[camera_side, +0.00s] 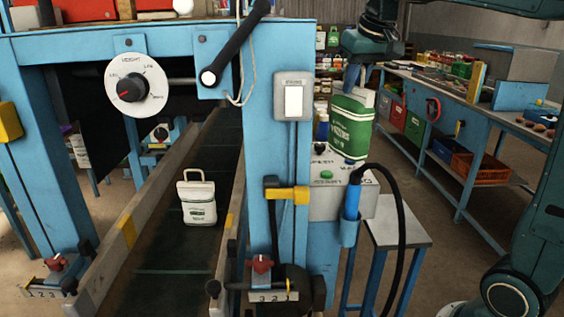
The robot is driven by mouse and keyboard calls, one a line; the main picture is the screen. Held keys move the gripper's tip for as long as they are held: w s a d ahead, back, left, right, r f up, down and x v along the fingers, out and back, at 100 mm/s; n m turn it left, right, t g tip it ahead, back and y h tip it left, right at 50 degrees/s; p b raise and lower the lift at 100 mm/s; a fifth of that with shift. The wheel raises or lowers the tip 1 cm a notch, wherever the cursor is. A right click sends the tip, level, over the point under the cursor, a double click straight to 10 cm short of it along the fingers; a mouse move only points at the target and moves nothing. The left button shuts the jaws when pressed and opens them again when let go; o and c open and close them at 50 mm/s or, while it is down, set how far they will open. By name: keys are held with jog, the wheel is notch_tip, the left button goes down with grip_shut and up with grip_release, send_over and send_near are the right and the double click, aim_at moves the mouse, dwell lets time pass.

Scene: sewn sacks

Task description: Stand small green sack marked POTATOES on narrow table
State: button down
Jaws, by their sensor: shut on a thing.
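A green sack (350,126) with a pale top and white lettering too small to read for sure hangs upright from my gripper (372,78). My gripper is shut on its top edge; the fingertips are partly hidden by the sack. The narrow table (406,233), with a grey top and blue legs, stands lower and to the right of the sack, partly hidden by a control box and a hanging cable. The sack appears above the control box in the picture; their distance in depth is unclear.
A blue machine frame (263,140) and the control box (338,203) stand beside the narrow table. A black cable (399,220) loops before it. A long workbench (440,92) is behind.

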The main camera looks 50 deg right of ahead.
jog(key=s+d+f+m, duration=0.1)
jog(key=d+f+m, duration=0.1)
jog(key=d, duration=1)
jog(key=s+d+f+m+h, duration=0.1)
jog(key=d+f, duration=0.4)
jog(key=d, duration=0.8)
jog(key=shift+d+m+g+h, duration=0.3)
jog(key=shift+m+g, duration=0.1)
jog(key=shift+m, duration=0.4)
jog(key=shift+f, duration=0.2)
notch_tip(320, 180, down, 16)
jog(key=shift+r, duration=0.2)
jog(key=shift+a, duration=0.1)
jog(key=shift+f, duration=2.25)
